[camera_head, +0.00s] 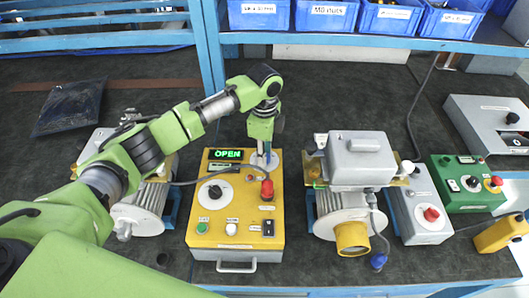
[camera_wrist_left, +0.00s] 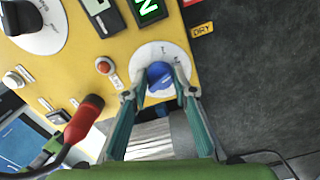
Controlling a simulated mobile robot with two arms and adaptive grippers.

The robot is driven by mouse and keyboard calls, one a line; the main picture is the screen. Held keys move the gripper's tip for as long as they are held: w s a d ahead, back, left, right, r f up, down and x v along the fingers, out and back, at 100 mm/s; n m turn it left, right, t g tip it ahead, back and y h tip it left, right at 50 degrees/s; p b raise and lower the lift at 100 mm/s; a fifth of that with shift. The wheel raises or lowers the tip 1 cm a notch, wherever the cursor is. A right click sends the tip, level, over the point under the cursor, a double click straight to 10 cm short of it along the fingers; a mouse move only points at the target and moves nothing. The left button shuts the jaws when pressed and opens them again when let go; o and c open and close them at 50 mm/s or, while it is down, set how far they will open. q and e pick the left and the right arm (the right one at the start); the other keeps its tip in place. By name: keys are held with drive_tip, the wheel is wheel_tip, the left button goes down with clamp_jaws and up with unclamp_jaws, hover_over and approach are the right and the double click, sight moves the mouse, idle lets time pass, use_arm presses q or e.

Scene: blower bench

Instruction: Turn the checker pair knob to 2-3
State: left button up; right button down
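The yellow checker box (camera_head: 275,229) stands on the bench with a green "OPEN" display (camera_head: 226,154). A black knob on a white dial (camera_head: 212,190) is on its upper left. A second, smaller white dial (camera_head: 272,160) is at its top right corner, partly hidden by my left gripper (camera_head: 265,155). In the left wrist view, this dial carries a blue knob (camera_wrist_left: 159,75). My left gripper (camera_wrist_left: 160,80) points down with one finger on each side of the blue knob. The fingers look apart, and contact with the knob is unclear. My right gripper is out of view.
A red-capped plug with a cable (camera_head: 267,189) stands on the box near my left gripper. Motor blowers stand left and right (camera_head: 345,205) of the box. Blue bins (camera_head: 325,17) line the shelf.

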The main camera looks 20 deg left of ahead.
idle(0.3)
use_arm(q)
drive_tip(key=shift+m+p, duration=0.3)
drive_tip(key=shift+m, duration=0.1)
drive_tip(key=m+p, duration=0.1)
drive_tip(key=m, duration=0.1)
drive_tip(key=shift+r+m+p, duration=0.1)
drive_tip(key=shift+m+p, duration=0.25)
drive_tip(key=shift+m, duration=0.05)
drive_tip(key=shift+m+p, duration=0.5)
drive_tip(key=shift+m, duration=1.6)
drive_tip(key=o, duration=1.1)
